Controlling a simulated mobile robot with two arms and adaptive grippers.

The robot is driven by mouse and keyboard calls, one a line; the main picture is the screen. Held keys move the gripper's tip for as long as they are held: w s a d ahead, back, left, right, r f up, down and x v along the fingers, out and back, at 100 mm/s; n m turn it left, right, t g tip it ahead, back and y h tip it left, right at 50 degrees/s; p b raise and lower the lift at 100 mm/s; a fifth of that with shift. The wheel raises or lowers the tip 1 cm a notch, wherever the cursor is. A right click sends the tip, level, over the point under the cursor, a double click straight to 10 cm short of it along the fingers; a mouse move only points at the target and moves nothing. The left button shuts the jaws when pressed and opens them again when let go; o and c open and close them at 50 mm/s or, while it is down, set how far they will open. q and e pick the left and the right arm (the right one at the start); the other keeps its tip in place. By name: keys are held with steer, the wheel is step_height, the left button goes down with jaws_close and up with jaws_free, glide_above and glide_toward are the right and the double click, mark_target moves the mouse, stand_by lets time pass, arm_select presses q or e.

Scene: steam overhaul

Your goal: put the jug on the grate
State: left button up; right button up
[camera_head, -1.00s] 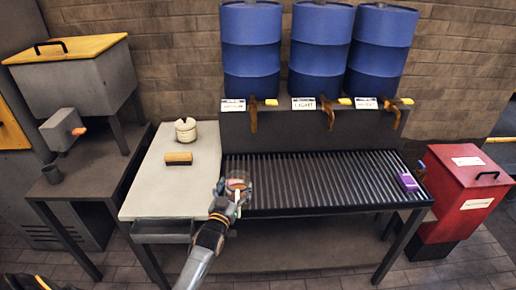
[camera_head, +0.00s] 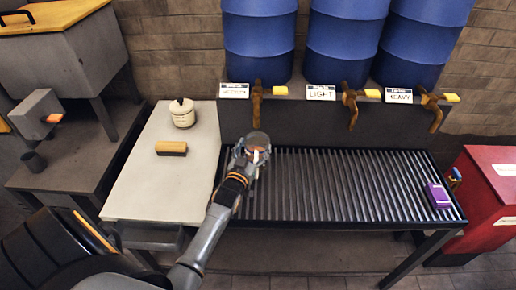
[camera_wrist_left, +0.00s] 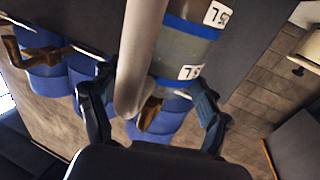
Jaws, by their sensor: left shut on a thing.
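My left gripper (camera_head: 250,160) is shut on the jug (camera_head: 258,143), a clear vessel with an orange-brown tint. In the left wrist view the jug (camera_wrist_left: 190,45) shows blue bands, white labels and a thick grey handle between the fingers (camera_wrist_left: 152,92). The grate (camera_head: 340,195) is a wide dark ribbed rack. The jug is over its back left part, near the leftmost tap. I cannot tell whether it touches the bars. My right gripper is not in view.
Three blue barrels (camera_head: 345,35) stand above the grate, with brown taps (camera_head: 351,108) hanging over its back edge. A purple block (camera_head: 438,195) lies at its right end. The white worktop (camera_head: 150,195) holds a brush (camera_head: 171,148) and a pot (camera_head: 182,113). The middle grate is clear.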

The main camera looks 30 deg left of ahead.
arm_select(q)
steer(key=shift+s+d+f+b, duration=0.1)
steer(key=shift+s+f+b, duration=0.15)
steer(key=shift+f+b, duration=0.3)
steer(key=shift+s+d+f+b, duration=0.1)
steer(key=shift+s+f+b, duration=0.2)
steer(key=shift+f, duration=0.3)
steer(key=shift+w+a+f, duration=0.1)
steer(key=shift+w, duration=0.3)
steer(key=o, duration=1.6)
steer(key=shift+f, duration=0.1)
steer(key=shift+o, duration=1)
steer(key=shift+s+r, duration=0.2)
steer(key=shift+s, duration=0.1)
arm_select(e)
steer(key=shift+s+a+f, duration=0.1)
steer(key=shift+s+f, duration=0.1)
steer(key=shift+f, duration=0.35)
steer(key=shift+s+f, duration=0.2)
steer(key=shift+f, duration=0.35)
arm_select(q)
steer(key=shift+w+f, duration=0.1)
steer(key=shift+f, duration=0.05)
steer(key=v, duration=1.2)
steer(key=shift+b, duration=0.45)
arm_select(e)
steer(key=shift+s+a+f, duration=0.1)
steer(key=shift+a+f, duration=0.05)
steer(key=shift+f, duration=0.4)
